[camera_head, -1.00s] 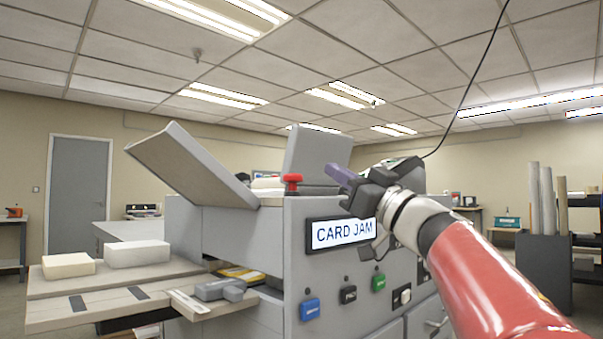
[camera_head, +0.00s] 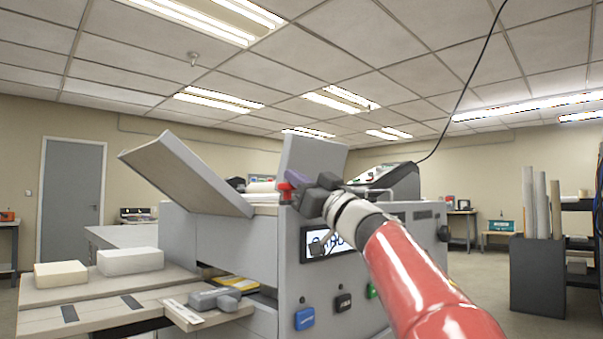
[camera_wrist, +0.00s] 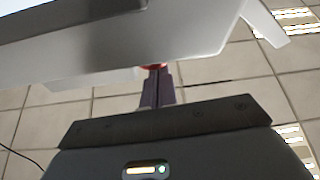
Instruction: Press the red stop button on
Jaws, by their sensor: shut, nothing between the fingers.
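The red stop button (camera_head: 285,190) sits on the top front edge of the grey laminator (camera_head: 232,243), near its left corner. It is partly hidden by my gripper in the head view. My gripper (camera_head: 294,188) is shut and empty, with its fingertips at the button's right side. In the wrist view my gripper (camera_wrist: 157,72) points at the red button (camera_wrist: 153,66), which shows as a thin red strip just beyond the fingertips. I cannot tell whether they touch.
Blue (camera_head: 305,318), black (camera_head: 343,302) and green (camera_head: 372,291) buttons sit lower on the front panel. A tilted feed tray (camera_head: 185,172) rises left of the red button, and an upright panel (camera_head: 312,168) stands behind it. A side table (camera_head: 60,318) holds card stacks.

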